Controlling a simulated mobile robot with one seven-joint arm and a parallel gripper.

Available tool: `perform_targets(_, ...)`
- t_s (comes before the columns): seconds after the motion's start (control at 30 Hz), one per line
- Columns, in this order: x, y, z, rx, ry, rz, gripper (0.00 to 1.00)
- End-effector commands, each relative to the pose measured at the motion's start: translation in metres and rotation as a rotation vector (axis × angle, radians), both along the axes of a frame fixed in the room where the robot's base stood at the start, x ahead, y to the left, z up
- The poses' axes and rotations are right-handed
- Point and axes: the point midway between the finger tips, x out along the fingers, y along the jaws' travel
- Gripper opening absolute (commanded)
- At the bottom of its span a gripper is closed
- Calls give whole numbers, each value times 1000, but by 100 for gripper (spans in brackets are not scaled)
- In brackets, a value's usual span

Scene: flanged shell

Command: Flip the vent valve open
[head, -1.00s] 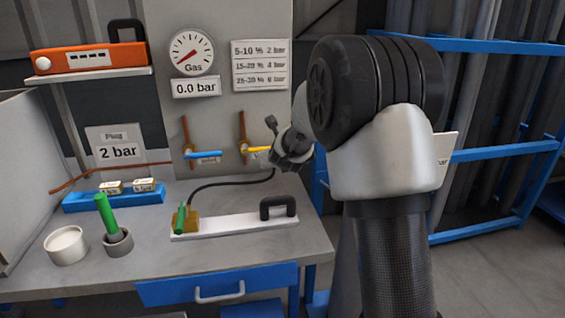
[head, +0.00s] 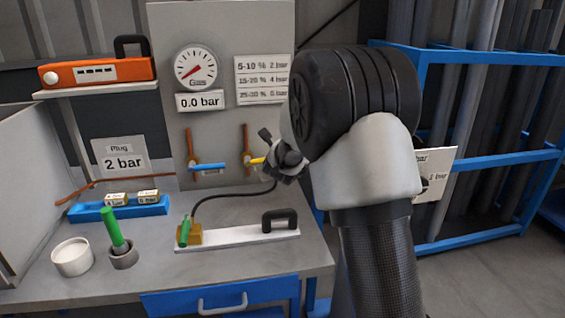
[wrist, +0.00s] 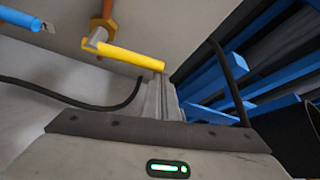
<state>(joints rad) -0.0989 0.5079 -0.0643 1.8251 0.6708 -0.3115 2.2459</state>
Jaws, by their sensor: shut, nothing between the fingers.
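A yellow valve handle (head: 257,161) sits on a copper pipe at the lower right of the grey panel, lying roughly level and pointing right. In the wrist view the yellow handle (wrist: 135,58) runs from its pipe fitting toward my fingertips. A blue valve handle (head: 208,167) lies level on the pipe to its left; I cannot read which label says vent. My gripper (head: 271,163) is shut and empty at the right end of the yellow handle, covering part of it in the head view. In the wrist view its closed fingers (wrist: 160,78) are close to the handle's tip; contact is unclear.
The gas gauge (head: 196,68) is above a 0.0 bar display (head: 200,101). A black hose (head: 225,192) runs below the valves to a brass block with a green handle (head: 184,231). A blue rack (head: 470,155) of pipes stands at the right.

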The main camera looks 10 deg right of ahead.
Motion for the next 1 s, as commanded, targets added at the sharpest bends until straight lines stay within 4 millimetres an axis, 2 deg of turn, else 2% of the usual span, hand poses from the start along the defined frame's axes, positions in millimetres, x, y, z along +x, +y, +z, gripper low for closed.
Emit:
perform_targets(0.03, 1, 3, 10, -28, -2, 4, 0)
perform_targets(0.2, 0, 6, 25, -167, -1, 3, 0)
perform_targets(0.67, 0, 24, 57, -605, -2, 2, 0)
perform_targets(1.0, 0, 47, 76, -927, -3, 1, 0)
